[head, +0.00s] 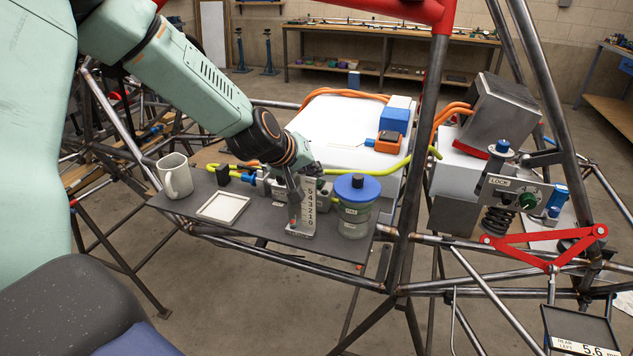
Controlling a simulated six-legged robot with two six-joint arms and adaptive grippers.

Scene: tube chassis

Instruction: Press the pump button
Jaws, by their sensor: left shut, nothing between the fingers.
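My left gripper (295,205) is shut and empty, with its fingers pointing down over the dark shelf (262,230). It is just left of a white upright scale plate (308,207) marked with numbers, and partly covers the hardware behind it. A metal pump-like body with blue fittings (258,180) and a yellow hose lies behind and left of the fingers. A small black block (222,174) stands at its left end. I cannot make out the pump button; the gripper may hide it. Whether the fingertips touch anything is unclear. My right gripper is out of view.
A jar with a blue lid (357,190) stands right of the scale. A white mug (175,175) and a pale square tray (223,207) are at the shelf's left.

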